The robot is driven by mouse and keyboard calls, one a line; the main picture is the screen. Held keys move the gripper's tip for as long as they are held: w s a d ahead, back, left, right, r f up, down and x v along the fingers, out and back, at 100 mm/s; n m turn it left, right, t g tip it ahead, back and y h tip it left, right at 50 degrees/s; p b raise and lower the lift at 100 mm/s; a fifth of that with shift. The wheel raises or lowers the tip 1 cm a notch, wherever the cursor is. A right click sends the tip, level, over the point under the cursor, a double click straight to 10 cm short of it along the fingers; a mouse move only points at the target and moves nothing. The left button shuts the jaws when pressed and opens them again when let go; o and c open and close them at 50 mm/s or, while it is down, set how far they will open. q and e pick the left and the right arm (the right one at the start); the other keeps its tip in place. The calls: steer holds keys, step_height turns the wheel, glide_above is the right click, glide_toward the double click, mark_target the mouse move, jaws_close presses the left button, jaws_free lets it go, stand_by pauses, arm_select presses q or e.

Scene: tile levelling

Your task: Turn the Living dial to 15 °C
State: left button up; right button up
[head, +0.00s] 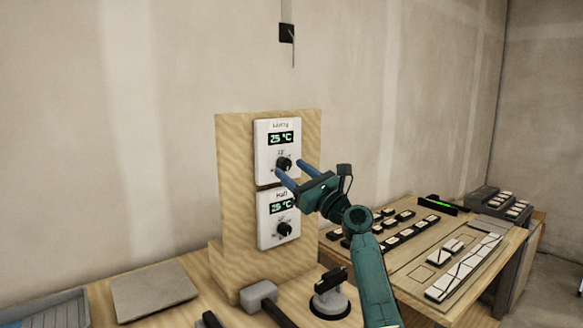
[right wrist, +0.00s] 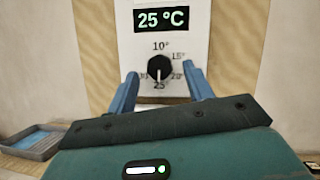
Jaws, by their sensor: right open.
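The Living thermostat (head: 264,152) is the upper white panel on a wooden board, and its display reads 25 °C. Its black dial (head: 284,164) shows in the right wrist view (right wrist: 159,68) with its white pointer down at the 25 mark. The 15° mark is at the dial's upper right. My right gripper (head: 291,168) is open, its blue fingers on either side of the dial in the wrist view, with gaps. I cannot tell whether the tips reach past the dial's face. My left gripper is not in view.
The Hall thermostat (head: 266,230), also reading 25 °C, sits just below with its own dial (head: 284,230). A mallet (head: 262,294), a suction-cup tool (head: 330,295) and a grey slab (head: 153,290) lie on the bench. A bench with tiles (head: 463,267) stands at right.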

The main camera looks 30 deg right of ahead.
steer(key=shift+w+a+r, duration=0.1)
steer(key=shift+w+r, duration=0.1)
steer(key=shift+w, duration=0.45)
steer(key=shift+c, duration=0.5)
steer(key=c, duration=0.9)
steer(key=shift+o, duration=0.2)
